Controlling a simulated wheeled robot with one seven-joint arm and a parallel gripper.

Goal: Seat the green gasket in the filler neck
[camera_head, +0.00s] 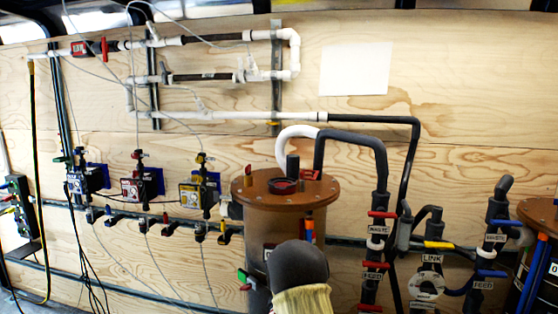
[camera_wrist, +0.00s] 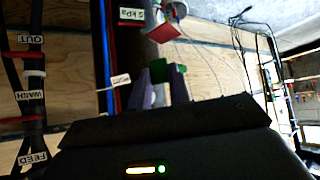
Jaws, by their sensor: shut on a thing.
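In the wrist view my gripper (camera_wrist: 160,76) has its two grey-purple fingers close together around a small green piece, the green gasket (camera_wrist: 181,69). Only part of the gasket shows between and beside the fingertips. In the head view my own dark wrist and beige sleeve cover the front of the brown tank, and my fingers are hidden. On the tank's lid is a dark round opening with red in it, apparently the filler neck (camera_head: 285,186). It looks empty. The neck is not clearly visible in the wrist view.
The brown tank (camera_head: 252,222) has a round lid with a short black post and a hose behind it. Labelled valves and pipes (camera_head: 378,240) stand close on the right. Several pumps (camera_head: 143,186) line the plywood wall at left. A small green-and-white part (camera_head: 242,275) shows beside my wrist.

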